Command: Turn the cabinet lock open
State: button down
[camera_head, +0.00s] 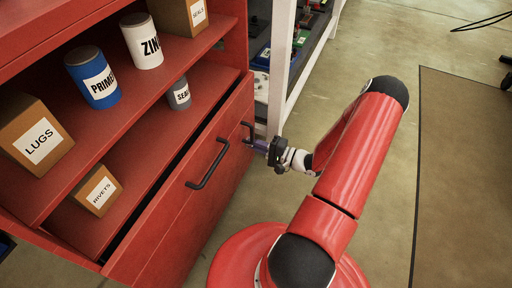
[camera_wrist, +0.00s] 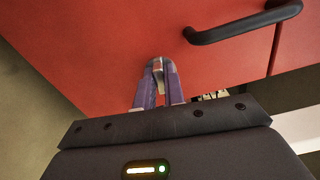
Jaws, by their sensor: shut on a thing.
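The red cabinet (camera_head: 183,213) stands at the left in the head view, and its red front (camera_wrist: 110,50) fills much of the wrist view. The lock (camera_wrist: 157,63) is a small, pale metal piece on that front. My gripper (camera_wrist: 158,82) points at the front with its purple fingers closed together on the lock. In the head view my gripper (camera_head: 258,145) reaches the cabinet front near its right end, beside a black handle, and the lock is hidden there. The fingers cover much of the lock, so I cannot tell how far it is turned.
Black handles (camera_head: 208,165) stick out of the cabinet front; one handle (camera_wrist: 245,24) is close to my fingers. Open shelves hold a blue can (camera_head: 93,78), a white can (camera_head: 142,42) and several boxes. A white-framed rack (camera_head: 283,70) stands behind.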

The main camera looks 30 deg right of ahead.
jog(key=shift+n+b, duration=0.3)
jog(key=shift+n, duration=0.3)
jog(key=c, duration=1.5)
grip_release()
jog(key=shift+s, duration=0.1)
jog(key=v, duration=0.7)
jog(key=shift+s+d, duration=0.25)
